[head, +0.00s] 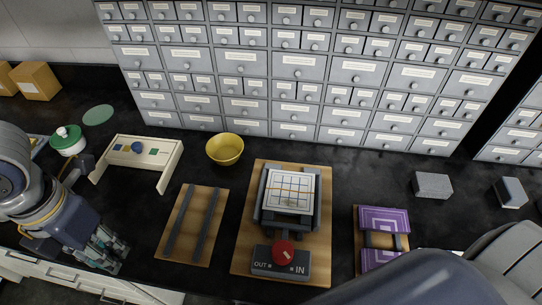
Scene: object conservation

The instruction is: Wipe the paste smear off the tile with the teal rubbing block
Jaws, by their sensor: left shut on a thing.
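The tile (304,181) is pale with a dark grid and lies in a dark holder on a wooden board (240,225). Yellow-orange paste streaks (290,190) show across it. My left gripper (108,254) is at the lower left, low over the dark counter, well left of the tile. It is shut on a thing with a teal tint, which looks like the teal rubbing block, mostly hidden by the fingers. My right gripper is out of view.
A control box (262,270) marked OUT and IN with a red knob stands before the tile. A railed board (205,210) lies between gripper and tile. A yellow bowl (225,149), a cream rack (165,173) and a purple-topped stand (384,220) are nearby.

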